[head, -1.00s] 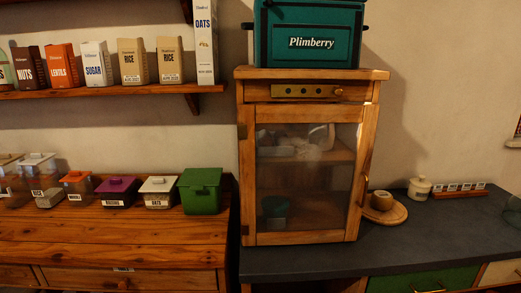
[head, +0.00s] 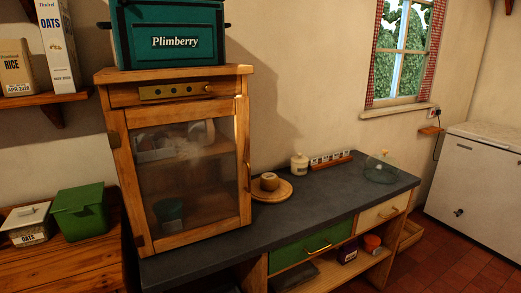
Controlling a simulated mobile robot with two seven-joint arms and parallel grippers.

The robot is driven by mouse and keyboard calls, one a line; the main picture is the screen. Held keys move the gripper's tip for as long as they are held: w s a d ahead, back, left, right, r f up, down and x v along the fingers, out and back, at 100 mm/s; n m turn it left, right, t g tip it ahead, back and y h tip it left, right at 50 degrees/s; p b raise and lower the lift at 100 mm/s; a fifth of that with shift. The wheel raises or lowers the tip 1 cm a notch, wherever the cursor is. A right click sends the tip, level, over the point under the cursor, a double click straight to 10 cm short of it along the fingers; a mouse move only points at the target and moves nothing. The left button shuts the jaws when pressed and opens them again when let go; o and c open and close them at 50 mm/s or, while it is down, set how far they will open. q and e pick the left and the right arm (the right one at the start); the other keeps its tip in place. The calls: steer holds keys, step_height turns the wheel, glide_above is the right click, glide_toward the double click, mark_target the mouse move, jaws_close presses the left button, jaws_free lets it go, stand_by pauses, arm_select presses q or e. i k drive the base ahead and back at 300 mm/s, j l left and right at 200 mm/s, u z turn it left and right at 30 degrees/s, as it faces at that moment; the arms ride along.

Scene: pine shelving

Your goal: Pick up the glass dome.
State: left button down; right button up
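The glass dome (head: 381,170) stands on the dark countertop near its right end. It is clear and low, with a small pale knob on top. Nothing covers it in the head view, but I cannot tell whether anything is under it. Neither of my grippers shows in the head view.
A wooden cabinet with a glazed door (head: 187,165) stands at the counter's left, a green Plimberry box (head: 172,35) on top. A round wooden board (head: 272,190), white lidded jar (head: 299,163) and small rack (head: 331,160) lie between. A white chest freezer (head: 478,180) stands right.

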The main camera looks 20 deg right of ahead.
mark_target(383, 163)
steer(key=z, duration=1.7)
